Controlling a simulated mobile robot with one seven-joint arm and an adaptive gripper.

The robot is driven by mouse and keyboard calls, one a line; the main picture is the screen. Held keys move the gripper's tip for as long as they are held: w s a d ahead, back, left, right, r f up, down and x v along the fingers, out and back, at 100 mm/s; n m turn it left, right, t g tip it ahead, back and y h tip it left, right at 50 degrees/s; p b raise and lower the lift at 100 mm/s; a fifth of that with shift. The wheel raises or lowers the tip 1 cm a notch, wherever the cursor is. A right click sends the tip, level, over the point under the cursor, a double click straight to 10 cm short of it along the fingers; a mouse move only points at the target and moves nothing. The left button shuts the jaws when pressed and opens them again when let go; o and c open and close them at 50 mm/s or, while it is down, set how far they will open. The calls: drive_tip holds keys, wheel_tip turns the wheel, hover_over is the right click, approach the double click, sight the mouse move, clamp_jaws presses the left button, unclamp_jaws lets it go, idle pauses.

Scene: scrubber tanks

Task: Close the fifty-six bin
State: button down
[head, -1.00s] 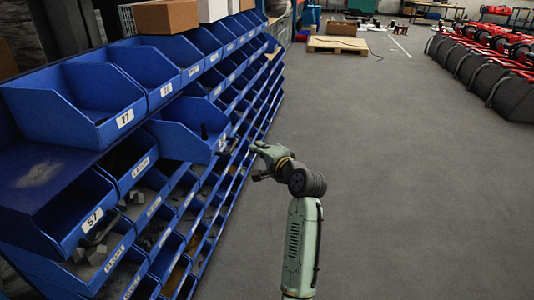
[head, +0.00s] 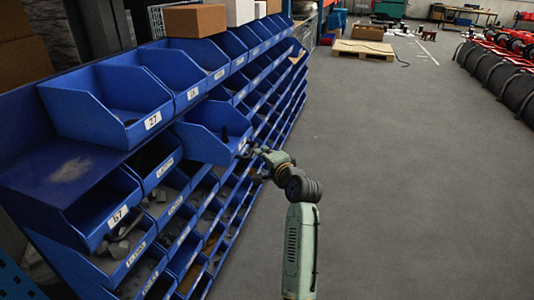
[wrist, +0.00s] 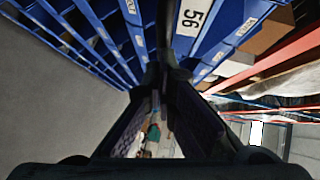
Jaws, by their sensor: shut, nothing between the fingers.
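The fifty-six bin (head: 205,143) is a blue open-top bin that juts out of the rack beyond its neighbours, in the row below the top one. Its white label shows in the head view (head: 243,144) and reads 56 in the wrist view (wrist: 190,17). Something dark stands inside it. My gripper (head: 254,153) is shut and empty, close to the bin's front near the label. In the wrist view my gripper's dark fingers (wrist: 162,75) come together just below the label. I cannot tell whether they touch the bin.
Cardboard boxes (head: 194,20) sit on top. The grey floor (head: 390,180) to the right is clear. Red-and-black machines (head: 500,70) line the far right.

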drive_tip(key=w+a+p, duration=0.1)
drive_tip(key=a, duration=0.4)
drive_tip(key=w+a+p, duration=0.1)
drive_tip(key=w+a, duration=0.1)
drive_tip(key=a, duration=0.3)
drive_tip(key=w+a+p, duration=0.2)
drive_tip(key=a, duration=0.3)
drive_tip(key=shift+a, duration=0.15)
drive_tip(key=shift+s, duration=0.1)
